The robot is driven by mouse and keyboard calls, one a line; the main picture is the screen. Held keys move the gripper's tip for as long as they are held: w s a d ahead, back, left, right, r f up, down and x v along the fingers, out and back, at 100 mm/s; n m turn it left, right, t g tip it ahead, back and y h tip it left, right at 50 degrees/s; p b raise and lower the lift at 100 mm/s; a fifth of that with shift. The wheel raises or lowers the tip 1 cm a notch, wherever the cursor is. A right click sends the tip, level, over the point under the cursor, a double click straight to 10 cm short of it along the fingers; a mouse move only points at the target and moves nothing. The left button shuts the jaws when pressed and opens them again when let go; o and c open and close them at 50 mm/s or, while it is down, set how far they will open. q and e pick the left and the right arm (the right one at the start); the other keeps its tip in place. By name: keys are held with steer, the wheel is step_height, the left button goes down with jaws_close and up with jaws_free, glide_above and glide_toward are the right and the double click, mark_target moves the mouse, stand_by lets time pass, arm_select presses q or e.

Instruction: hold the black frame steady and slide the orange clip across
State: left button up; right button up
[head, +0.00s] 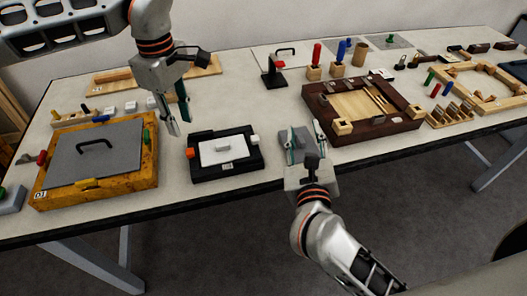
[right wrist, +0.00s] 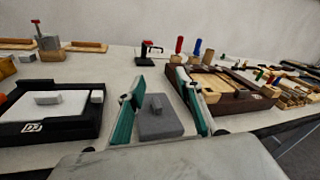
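The black frame (head: 226,178) lies flat on the table near the front edge, with a white panel (head: 209,156) and a grey block inside it. The frame also shows at the left of the right wrist view (right wrist: 50,138). My left gripper (head: 179,127) is open and empty, pointing down, left of and behind the frame. My right gripper (head: 306,140) is open, right of the frame, and apart from the clip.
A grey plate with a small knob (right wrist: 160,125) lies beyond and between my right fingers. A yellow box with a grey lid (head: 92,190) stands left of the frame. A dark brown tray (head: 370,131) stands to the right. Bare table lies between frame and grey plate.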

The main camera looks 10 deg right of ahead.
mark_target(255, 138)
steer(key=a+f+g+y, duration=0.1)
steer(key=a, duration=0.2)
steer(key=a+f+g+y, duration=0.1)
steer(key=a+y, duration=0.1)
steer(key=a, duration=0.1)
steer(key=s+a+f+g+y, duration=0.1)
steer(key=a, duration=0.2)
steer(key=shift+a+m+g, duration=0.3)
steer(key=shift+a+m, duration=0.1)
steer(key=shift+w+a+f+y, duration=0.15)
steer(key=shift+a+f+y, duration=0.05)
steer(key=shift+y, duration=0.1)
steer(key=x, duration=0.7)
steer(key=shift+w+f, duration=0.15)
